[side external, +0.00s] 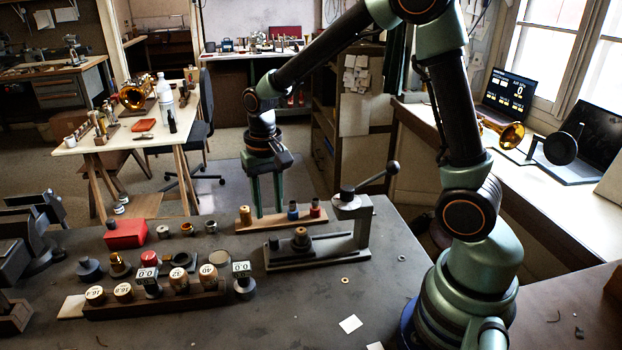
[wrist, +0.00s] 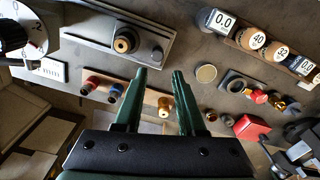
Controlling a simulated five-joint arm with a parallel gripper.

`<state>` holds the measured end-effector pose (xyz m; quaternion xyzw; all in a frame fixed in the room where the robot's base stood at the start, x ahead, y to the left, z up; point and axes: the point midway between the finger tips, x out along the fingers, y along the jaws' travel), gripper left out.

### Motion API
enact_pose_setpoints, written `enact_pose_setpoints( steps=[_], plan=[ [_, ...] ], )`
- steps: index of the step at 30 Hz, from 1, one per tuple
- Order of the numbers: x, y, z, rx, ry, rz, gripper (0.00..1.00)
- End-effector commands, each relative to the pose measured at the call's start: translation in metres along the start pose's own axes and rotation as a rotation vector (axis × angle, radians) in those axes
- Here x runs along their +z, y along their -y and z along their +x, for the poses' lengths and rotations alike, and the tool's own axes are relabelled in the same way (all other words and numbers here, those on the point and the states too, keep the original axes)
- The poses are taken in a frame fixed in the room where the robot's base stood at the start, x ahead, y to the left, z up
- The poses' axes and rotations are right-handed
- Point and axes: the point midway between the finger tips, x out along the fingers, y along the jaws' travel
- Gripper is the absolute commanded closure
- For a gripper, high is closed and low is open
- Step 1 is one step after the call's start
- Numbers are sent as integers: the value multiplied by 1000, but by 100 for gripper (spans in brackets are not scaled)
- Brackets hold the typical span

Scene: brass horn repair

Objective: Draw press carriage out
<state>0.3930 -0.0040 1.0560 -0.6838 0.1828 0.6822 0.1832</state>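The press (side external: 348,212) stands near the middle back of the dark bench, with its lever (side external: 378,178) slanting up to the right. Its carriage (side external: 301,243) lies on the long grey base and carries a round brass-coloured piece. In the wrist view the carriage (wrist: 127,42) shows at the upper left, beyond my fingertips. My gripper (side external: 268,212) points down behind the wooden strip, left of the press column. In the wrist view my gripper (wrist: 159,73) is open with nothing held between its fingers. It does not touch the carriage.
A wooden strip (side external: 262,222) with small coloured and brass fittings sits beside my fingers. A row of numbered pieces on a wooden rack (side external: 170,303) stands in front left. A red box (side external: 125,234) lies further left. The bench right of the press base is mostly clear.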

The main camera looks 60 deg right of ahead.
Motion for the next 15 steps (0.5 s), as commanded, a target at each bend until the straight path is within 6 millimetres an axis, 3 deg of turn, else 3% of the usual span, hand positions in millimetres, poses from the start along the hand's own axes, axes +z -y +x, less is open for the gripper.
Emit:
enact_pose_setpoints(
  steps=[6, 15],
  plan=[
    [0, 0, -28, -1, -2, 0, 61],
    [0, 0, -34, 0, 0, 0, 61]
  ],
)
